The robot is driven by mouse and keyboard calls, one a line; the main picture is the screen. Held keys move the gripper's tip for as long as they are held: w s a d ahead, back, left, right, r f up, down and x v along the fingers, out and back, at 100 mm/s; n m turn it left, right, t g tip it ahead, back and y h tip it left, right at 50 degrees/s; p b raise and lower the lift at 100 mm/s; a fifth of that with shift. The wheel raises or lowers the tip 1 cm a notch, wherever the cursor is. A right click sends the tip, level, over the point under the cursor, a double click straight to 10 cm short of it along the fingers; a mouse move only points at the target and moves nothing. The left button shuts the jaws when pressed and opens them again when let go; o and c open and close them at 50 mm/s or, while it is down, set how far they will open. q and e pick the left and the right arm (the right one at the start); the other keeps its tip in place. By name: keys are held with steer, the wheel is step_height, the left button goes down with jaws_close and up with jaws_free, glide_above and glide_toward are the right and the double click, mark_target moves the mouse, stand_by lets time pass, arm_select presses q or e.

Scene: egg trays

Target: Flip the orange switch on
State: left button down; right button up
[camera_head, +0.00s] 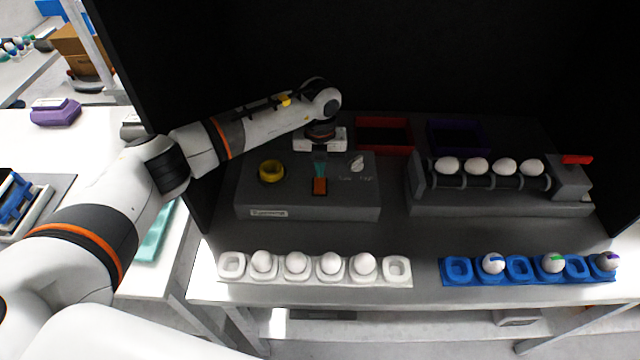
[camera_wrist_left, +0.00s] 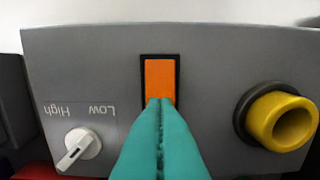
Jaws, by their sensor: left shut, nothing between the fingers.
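The orange switch (camera_head: 320,186) sits in a black frame on top of a grey control box (camera_head: 300,209). It also shows in the left wrist view (camera_wrist_left: 160,78), upper middle. My left gripper (camera_head: 320,172) is shut and empty, its teal fingers pointing down at the box. In the left wrist view the shut fingertips (camera_wrist_left: 160,103) overlap the near part of the switch. I cannot tell whether they touch it. The switch's tilt is hard to tell. My right gripper is not in view.
A yellow ring-shaped knob (camera_head: 271,171) and a white Low/High dial (camera_head: 357,163) flank the switch. An egg roller (camera_head: 488,182) stands right. A white egg tray (camera_head: 315,280) and a blue egg tray (camera_head: 518,279) lie in front. Red (camera_head: 383,119) and purple bins stand behind.

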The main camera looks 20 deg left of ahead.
arm_select(q)
steer(key=shift+f+b, duration=0.75)
steer(key=shift+f, duration=0.2)
stand_by(0.5)
steer(key=shift+r+p, duration=2.25)
steer(key=shift+r, duration=1.3)
